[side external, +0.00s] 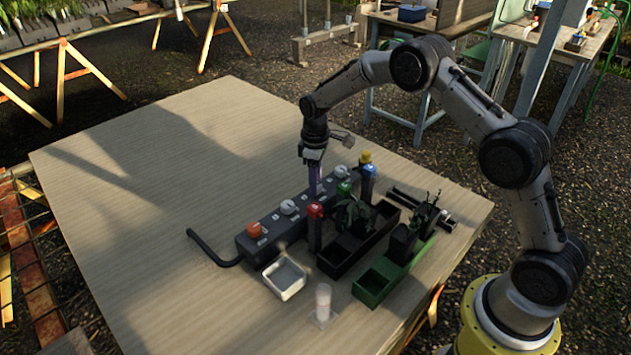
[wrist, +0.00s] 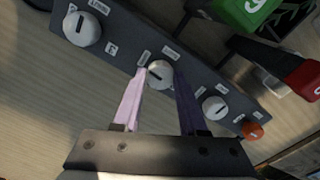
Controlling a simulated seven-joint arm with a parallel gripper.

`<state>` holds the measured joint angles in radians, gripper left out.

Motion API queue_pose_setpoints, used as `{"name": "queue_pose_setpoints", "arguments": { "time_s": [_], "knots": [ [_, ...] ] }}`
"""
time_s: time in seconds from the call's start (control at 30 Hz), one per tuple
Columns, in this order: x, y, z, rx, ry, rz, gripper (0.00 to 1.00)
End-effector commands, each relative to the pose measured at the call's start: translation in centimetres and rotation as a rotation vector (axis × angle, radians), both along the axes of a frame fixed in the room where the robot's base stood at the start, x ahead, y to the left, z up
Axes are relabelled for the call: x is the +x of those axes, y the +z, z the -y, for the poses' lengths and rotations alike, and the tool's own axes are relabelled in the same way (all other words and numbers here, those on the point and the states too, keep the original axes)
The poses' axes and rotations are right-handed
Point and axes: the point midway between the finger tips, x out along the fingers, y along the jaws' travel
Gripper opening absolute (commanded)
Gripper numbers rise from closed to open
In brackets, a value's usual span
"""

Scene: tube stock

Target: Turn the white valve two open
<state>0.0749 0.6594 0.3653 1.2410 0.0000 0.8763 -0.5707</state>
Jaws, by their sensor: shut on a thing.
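A dark valve block (side external: 268,242) lies on the table with a row of white knobs and one orange knob. In the wrist view, my gripper (wrist: 161,80) has its pale and dark fingers on either side of a white knob (wrist: 159,75), the middle white one, and is shut on it. A dark slot mark shows on this knob. In the side view my gripper (side external: 315,192) points straight down onto the block and hides that knob. Another white knob (wrist: 215,108) and the orange knob (wrist: 252,130) are to its right; one white knob (wrist: 82,28) is to its left. Their small labels are hard to read.
Upright posts with red (side external: 315,210), green, blue and yellow tops stand close beside the block. A black bin (side external: 340,262), a green bin (side external: 374,287) and a white tray (side external: 284,280) stand in front. The table's left side is clear.

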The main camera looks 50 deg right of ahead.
Motion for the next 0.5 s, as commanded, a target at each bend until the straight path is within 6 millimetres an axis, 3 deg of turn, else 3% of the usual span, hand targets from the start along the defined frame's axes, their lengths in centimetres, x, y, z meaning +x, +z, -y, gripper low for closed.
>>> {"name": "queue_pose_setpoints", "arguments": {
  "time_s": [0.5],
  "knots": [
    [0.06, 0.18, -0.01, -0.001, 0.111, 0.003, 0.00]
  ]
}}
